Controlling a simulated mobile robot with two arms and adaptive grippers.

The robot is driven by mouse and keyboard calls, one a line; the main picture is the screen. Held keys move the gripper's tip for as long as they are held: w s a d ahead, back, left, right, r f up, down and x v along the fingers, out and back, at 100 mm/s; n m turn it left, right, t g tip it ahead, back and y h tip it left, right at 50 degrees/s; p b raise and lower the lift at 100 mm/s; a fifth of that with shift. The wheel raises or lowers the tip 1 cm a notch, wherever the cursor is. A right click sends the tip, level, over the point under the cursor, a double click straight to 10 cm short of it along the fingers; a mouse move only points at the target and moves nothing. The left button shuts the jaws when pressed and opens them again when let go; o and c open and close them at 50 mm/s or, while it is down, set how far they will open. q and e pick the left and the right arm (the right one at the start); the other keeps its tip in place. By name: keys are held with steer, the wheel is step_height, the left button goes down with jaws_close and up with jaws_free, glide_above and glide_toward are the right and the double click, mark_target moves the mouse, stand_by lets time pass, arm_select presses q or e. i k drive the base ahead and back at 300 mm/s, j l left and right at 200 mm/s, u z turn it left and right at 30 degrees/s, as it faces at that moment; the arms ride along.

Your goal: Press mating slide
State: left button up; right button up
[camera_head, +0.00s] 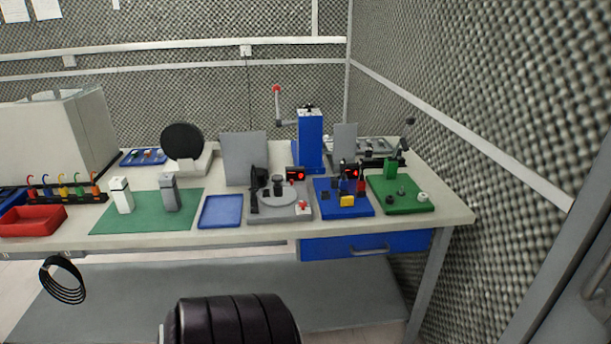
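I cannot tell for sure which part is the mating slide. A blue fixture (343,208) stands at the front right of the bench, with a yellow block (347,201), small dark and red parts and a small red-lit display (351,173). Left of it is a grey fixture (264,215) with a round plate, a dark upright clamp and a red cross-shaped knob (303,205). Another red-lit display (296,174) stands behind it. Right of the blue fixture is a green base (411,207) with small posts. Neither of my grippers is in view.
A tall blue press (310,140) with a red-tipped lever stands behind. An empty blue tray (221,212), a green mat (128,219) with two small bottle-like items, and a red bin (31,220) lie left. A foam wall closes the right. A dark ribbed shape fills the bottom middle.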

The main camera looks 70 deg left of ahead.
mark_target(345, 200)
steer(key=u, duration=1.9)
